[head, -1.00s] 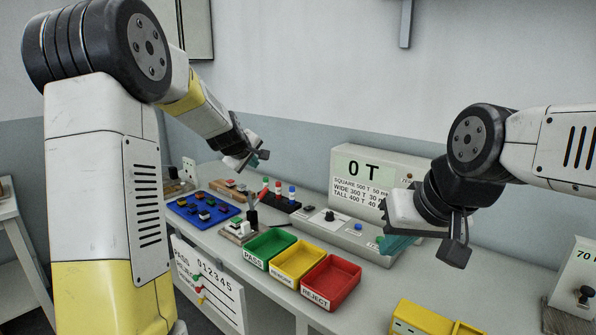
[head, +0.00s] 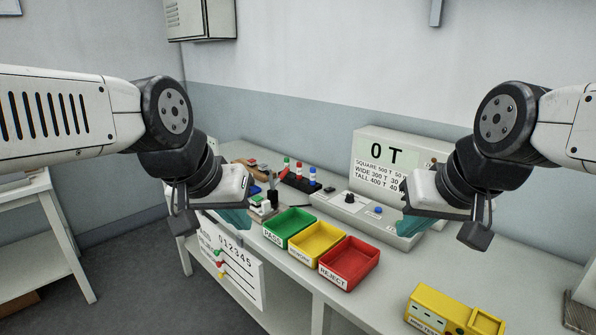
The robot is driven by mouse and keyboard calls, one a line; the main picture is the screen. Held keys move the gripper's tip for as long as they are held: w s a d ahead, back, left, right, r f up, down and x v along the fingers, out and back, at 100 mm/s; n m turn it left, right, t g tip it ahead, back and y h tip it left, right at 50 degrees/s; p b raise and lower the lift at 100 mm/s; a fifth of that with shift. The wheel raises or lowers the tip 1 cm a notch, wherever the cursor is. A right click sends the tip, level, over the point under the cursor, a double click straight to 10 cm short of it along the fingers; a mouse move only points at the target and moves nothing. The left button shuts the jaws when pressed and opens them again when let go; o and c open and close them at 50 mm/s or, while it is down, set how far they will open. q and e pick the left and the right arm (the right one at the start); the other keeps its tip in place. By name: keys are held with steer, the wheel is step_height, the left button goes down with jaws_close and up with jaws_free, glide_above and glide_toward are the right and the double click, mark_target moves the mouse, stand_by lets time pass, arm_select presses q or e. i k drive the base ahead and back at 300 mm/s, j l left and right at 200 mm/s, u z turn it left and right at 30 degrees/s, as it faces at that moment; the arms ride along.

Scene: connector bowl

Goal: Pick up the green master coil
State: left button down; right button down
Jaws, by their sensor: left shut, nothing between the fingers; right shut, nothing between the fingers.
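A small upright green-topped piece (head: 286,163), which looks like the green master coil, stands in a black rack (head: 291,180) at the back of the bench. A red-topped piece (head: 299,168) and a blue-topped piece (head: 312,173) stand beside it. My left gripper (head: 238,219) is shut and empty, in front of and left of the rack, near the green tray. My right gripper (head: 409,226) is shut and empty, in front of the display box, well to the right of the rack.
A green PASS tray (head: 271,237), a yellow tray (head: 298,256) and a red REJECT tray (head: 333,278) line the bench's front. A display box (head: 398,138) reads 0 T. A yellow fixture (head: 428,314) sits front right. My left gripper partly hides the blue board.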

mark_target(257, 200)
steer(key=u, duration=0.55)
steer(key=i+j+z, duration=0.35)
steer(key=i+j, duration=0.2)
steer(key=i+j+z, duration=0.3)
steer(key=i+j, duration=0.25)
steer(key=j, duration=0.15)
